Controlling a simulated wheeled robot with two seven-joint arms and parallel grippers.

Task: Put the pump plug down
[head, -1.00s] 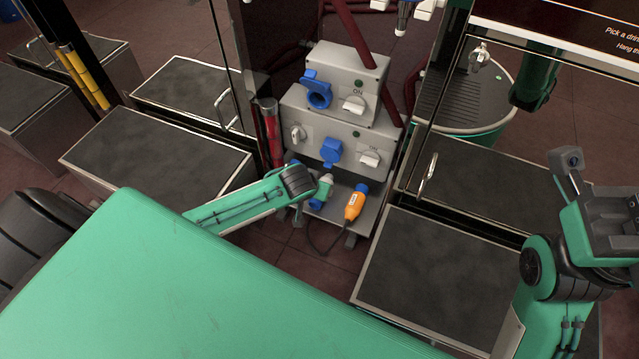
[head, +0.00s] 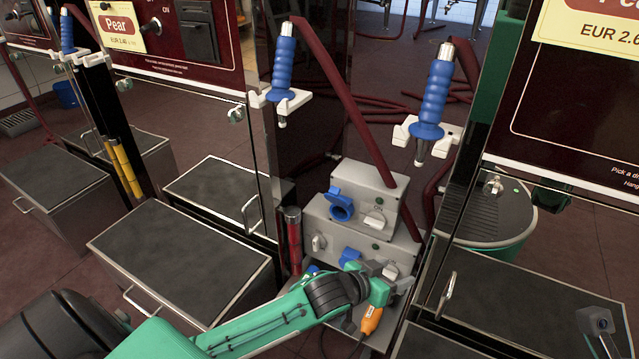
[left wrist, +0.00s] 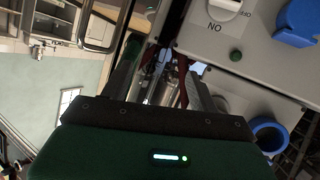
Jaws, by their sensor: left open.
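The orange pump plug (head: 371,319) shows just below my left gripper (head: 388,283) in the head view, at the lower front of the grey socket boxes (head: 345,215). Its dark cable runs down beside it. My left gripper is open and seems apart from the plug. The gripper and wrist hide part of the lower shelf. In the left wrist view, the jaws (left wrist: 165,85) show no plug between them.
A blue socket (head: 341,208) sits on the upper box, with a white rotary switch (head: 375,220) beside it. Another blue socket (head: 349,256) is partly hidden by my wrist. A dark-topped cabinet (head: 180,262) stands left and another (head: 520,310) right. Blue-handled nozzles (head: 434,95) hang above.

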